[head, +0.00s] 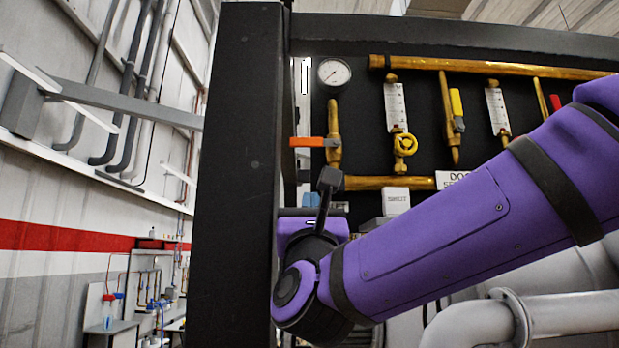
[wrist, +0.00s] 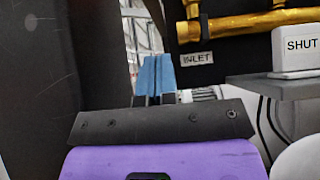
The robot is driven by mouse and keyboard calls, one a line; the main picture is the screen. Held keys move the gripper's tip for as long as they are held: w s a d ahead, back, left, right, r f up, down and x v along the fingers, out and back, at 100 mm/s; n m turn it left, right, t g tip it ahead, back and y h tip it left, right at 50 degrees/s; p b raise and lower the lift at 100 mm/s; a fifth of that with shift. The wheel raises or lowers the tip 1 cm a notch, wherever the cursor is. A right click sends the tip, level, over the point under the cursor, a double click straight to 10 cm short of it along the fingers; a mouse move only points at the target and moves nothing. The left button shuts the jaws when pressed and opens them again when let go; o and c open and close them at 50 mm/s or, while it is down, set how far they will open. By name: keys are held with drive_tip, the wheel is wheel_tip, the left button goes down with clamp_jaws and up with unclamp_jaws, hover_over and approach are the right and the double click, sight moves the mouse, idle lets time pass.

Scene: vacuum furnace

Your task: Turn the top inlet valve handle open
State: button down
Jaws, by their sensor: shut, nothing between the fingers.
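The orange valve handle (head: 313,142) lies level, pointing left from an upright brass valve body (head: 334,138) near the left of the black panel. I take it as the top inlet valve handle, though no label on it is readable. My gripper's blue fingers (wrist: 157,75) show in the wrist view, closed together and empty, left of an INLET label (wrist: 198,58). The handle does not show clearly in the wrist view.
A thick black post (head: 235,170) stands just left of the handle. A pressure gauge (head: 334,72) sits above it. A yellow handwheel (head: 405,144), a yellow handle (head: 456,103) and brass pipes are to the right. A white SHUT block (wrist: 298,48) stands on a grey ledge.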

drive_tip(key=s+r+x, duration=0.2)
drive_tip(key=x, duration=1)
drive_tip(key=shift+w+a+r, duration=0.1)
drive_tip(key=shift+r, duration=0.1)
drive_tip(key=shift+a+r, duration=0.15)
drive_tip(key=shift+r, duration=0.1)
drive_tip(key=v, duration=1)
drive_tip(key=shift+s+f, duration=0.25)
drive_tip(key=shift+s, duration=0.05)
